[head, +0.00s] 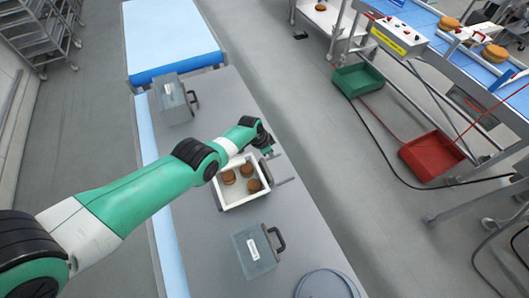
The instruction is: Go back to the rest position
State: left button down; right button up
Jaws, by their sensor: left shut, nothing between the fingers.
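My left arm (140,198) comes in from the left and reaches over the grey table (300,225). Its gripper (284,181) is shut and empty, just right of the white tray (220,203). Several round brown patties (247,170) lie in the tray. The arm hides part of the tray's upper left side. Whether the fingers touch the tray or table I cannot tell. My right gripper is not in view.
Grey boxes with dark handles stand above (172,104) and below (255,252) the tray. A round lid (326,285) lies at the bottom. A blue conveyor (170,35) adjoins the table's top end. Green (358,80) and red (431,155) crates sit right, beyond clear floor.

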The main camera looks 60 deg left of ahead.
pick_arm(q)
jog(key=shift+d, duration=0.1)
dwell(0.4)
